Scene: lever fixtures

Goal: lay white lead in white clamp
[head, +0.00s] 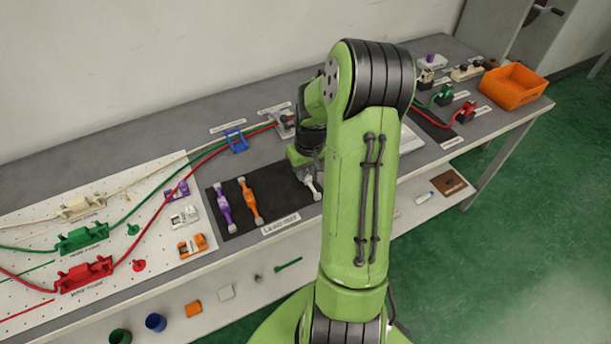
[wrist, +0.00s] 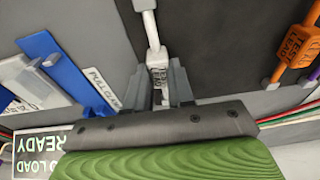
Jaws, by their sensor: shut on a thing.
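The white lead (wrist: 152,35) runs up from between my gripper's (wrist: 160,88) grey fingers in the wrist view. The fingers are shut on its labelled part. In the head view the white lead (head: 312,184) shows near the right end of the dark lead mat (head: 285,208), beside my arm. I cannot tell whether it touches the mat. My fingertips are hidden there. The white clamp (head: 184,216) is on the pegboard at the left, between the purple clamp (head: 176,190) and the orange clamp (head: 192,245). It is apart from my gripper.
A purple lead (head: 223,208) and an orange lead (head: 250,201) lie on the mat, left of the white lead. A blue frame (head: 236,140) stands behind the mat by the cables. An orange bin (head: 513,86) is at the far right. Wire holders (head: 82,238) occupy the pegboard.

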